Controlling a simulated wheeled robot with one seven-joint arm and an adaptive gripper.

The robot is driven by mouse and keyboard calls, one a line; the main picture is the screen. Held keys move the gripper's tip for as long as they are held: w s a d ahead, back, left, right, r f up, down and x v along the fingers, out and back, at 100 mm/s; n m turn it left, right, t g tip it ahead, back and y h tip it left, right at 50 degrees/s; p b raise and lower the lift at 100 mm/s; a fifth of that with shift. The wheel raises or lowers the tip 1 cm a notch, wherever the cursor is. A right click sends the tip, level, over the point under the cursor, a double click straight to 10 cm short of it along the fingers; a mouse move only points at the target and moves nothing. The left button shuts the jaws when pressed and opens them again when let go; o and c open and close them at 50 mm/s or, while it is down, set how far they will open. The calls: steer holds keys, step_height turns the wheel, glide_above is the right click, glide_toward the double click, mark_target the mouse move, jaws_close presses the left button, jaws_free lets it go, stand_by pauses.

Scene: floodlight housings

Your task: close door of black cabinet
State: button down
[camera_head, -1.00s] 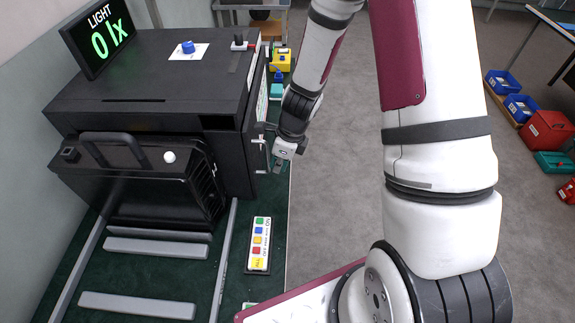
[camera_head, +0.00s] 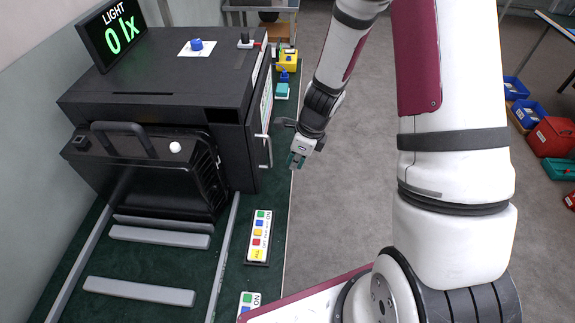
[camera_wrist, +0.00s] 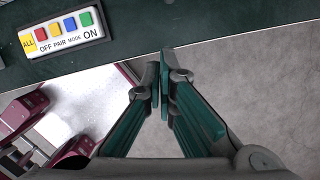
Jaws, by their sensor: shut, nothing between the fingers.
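The black cabinet (camera_head: 165,75) stands on the left of the head view, with a black floodlight housing on rails at its front. Its door (camera_head: 258,120) is on the cabinet's right side and carries a silver handle (camera_head: 265,151). The door looks close against the cabinet side; I cannot tell whether it is fully closed. My gripper (camera_head: 295,163) is to the right of the handle, apart from it, over the table's right edge. In the wrist view my gripper (camera_wrist: 160,85) has its green fingers together and empty. The cabinet is not in the wrist view.
A button panel (camera_head: 259,236) lies on the green table; it also shows in the wrist view (camera_wrist: 62,34). Yellow and teal boxes sit behind the door.

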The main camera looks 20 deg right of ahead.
steer(key=w+v, duration=0.1)
steer(key=v, duration=0.8)
steer(key=shift+s, duration=0.25)
steer(key=s+a+r+n+t, duration=0.1)
steer(key=s+a+r+n, duration=0.15)
steer(key=r+n, duration=0.45)
steer(key=s+a+r+n+t, duration=0.15)
steer(key=s+r+n, duration=0.3)
steer(key=r, duration=0.45)
steer(key=s+r+n+t+h, duration=0.1)
steer(key=s+r+n+h, duration=0.1)
steer(key=s+r+n, duration=0.7)
steer(key=s+n, duration=0.3)
steer(key=n, duration=0.2)
steer(key=shift+s+d+r, duration=0.3)
steer(key=shift+d, duration=0.1)
